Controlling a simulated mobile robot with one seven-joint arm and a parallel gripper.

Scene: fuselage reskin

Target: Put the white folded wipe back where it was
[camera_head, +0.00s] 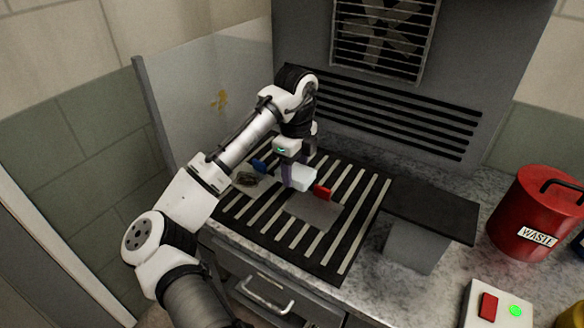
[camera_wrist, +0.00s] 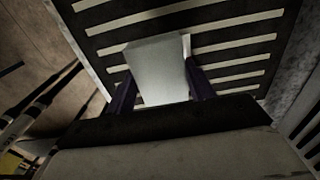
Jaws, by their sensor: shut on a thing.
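The white folded wipe (camera_head: 303,179) is a pale block at the end of my arm, over the striped black grate. My gripper (camera_head: 292,181) points down and is shut on it. In the wrist view the wipe (camera_wrist: 160,68) sits between the two dark purple fingers of my gripper (camera_wrist: 160,88), with the grate's slats behind it. I cannot tell how far above the grate it is.
A red object (camera_head: 322,192) is just right of the wipe. A blue object (camera_head: 259,166) and a dark lump (camera_head: 247,179) are to the left. A grey square plate (camera_head: 313,210) lies on the grate (camera_head: 345,222). A dark-topped stand (camera_head: 432,214), a red waste can (camera_head: 537,212) and a button box (camera_head: 497,306) are at the right.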

